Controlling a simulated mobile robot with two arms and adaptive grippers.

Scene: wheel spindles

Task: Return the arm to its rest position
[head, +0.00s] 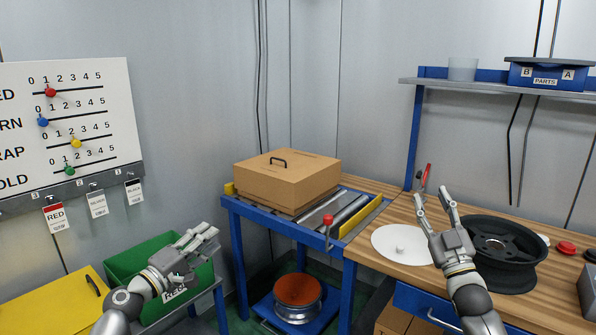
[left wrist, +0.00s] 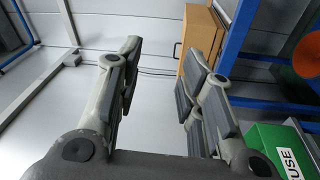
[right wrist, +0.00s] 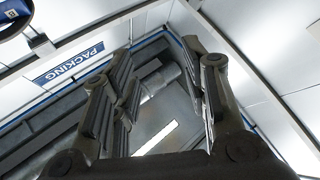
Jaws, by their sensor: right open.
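My left gripper (head: 208,238) is over the green bin (head: 125,262) at the lower left of the head view. In the left wrist view its fingers (left wrist: 160,75) stand apart with nothing between them. My right gripper (head: 434,208) is raised with its fingers pointing up, in front of the wooden bench (head: 387,205). It appears between a white disc (head: 388,243) and a black wheel rim (head: 513,262). In the right wrist view its fingers (right wrist: 160,80) are spread and empty. Neither gripper is seen touching anything.
A cardboard box (head: 287,182) sits on a blue roller stand (head: 238,205). A spindle with an orange top (head: 298,290) is below it. A yellow panel (head: 50,300) lies at lower left. A shelf (head: 490,88) with a parts bin (head: 548,75) hangs above the bench.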

